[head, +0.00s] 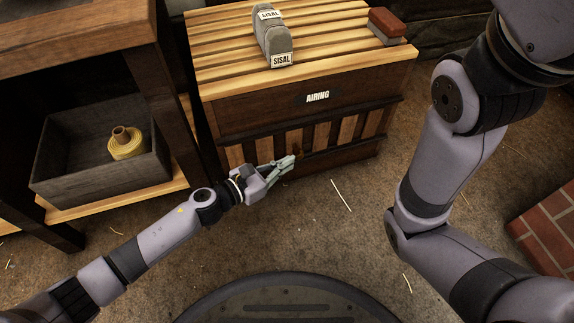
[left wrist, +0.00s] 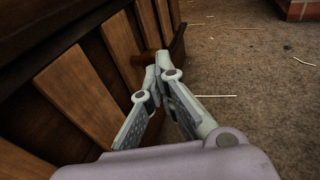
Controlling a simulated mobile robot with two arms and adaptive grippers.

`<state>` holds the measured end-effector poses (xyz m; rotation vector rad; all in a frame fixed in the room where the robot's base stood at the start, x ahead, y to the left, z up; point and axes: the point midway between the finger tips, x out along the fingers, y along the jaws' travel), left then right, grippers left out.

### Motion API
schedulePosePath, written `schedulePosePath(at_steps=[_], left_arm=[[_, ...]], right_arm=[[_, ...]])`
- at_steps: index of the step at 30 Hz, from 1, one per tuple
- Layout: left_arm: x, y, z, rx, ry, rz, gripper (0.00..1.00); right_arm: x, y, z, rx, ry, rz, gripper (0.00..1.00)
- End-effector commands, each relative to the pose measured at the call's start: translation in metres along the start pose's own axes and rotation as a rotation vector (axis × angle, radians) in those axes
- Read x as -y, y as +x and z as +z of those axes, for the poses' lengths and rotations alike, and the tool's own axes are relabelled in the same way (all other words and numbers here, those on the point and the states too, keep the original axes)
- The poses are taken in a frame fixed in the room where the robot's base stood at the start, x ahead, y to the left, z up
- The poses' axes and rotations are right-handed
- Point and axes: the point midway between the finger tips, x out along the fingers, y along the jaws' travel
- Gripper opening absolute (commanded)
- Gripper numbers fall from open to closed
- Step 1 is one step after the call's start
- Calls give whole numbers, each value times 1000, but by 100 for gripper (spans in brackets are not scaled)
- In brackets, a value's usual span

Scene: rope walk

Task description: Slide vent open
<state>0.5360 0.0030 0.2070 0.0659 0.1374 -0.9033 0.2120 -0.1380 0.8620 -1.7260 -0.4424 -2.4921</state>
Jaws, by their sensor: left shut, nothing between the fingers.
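The vent (head: 349,129) is a row of upright slats, light and dark by turns, low on the front of the wooden cabinet labelled AIRING (head: 317,97). Its slats (left wrist: 78,91) also show in the left wrist view, at left. A small brown wooden knob (left wrist: 149,57) stands out near the far end of the slats there.
Grey bundles labelled SISAL (head: 272,38) and a red-topped block (head: 386,25) rest on the cabinet's slatted top. A shelf unit at left holds a dark box (head: 80,185) with a yellow twine spool (head: 126,146). Brick (head: 547,232) stands at right. Floor before the cabinet is mostly clear.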

Motion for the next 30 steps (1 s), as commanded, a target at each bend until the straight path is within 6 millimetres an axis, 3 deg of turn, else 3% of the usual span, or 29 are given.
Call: schedulePosePath(at_steps=[4,15,24,30], left_arm=[[0,9,0,1,1,0,0],[1,12,1,1,0,0,0],[15,51,7,1,1,0,0],[17,53,8,1,1,-1,0]], right_arm=[[1,-4,-2,0,0,0,66],[1,-4,-2,-1,0,-1,66],[0,-1,0,0,0,-1,66],[0,-1,0,0,0,-1,66]])
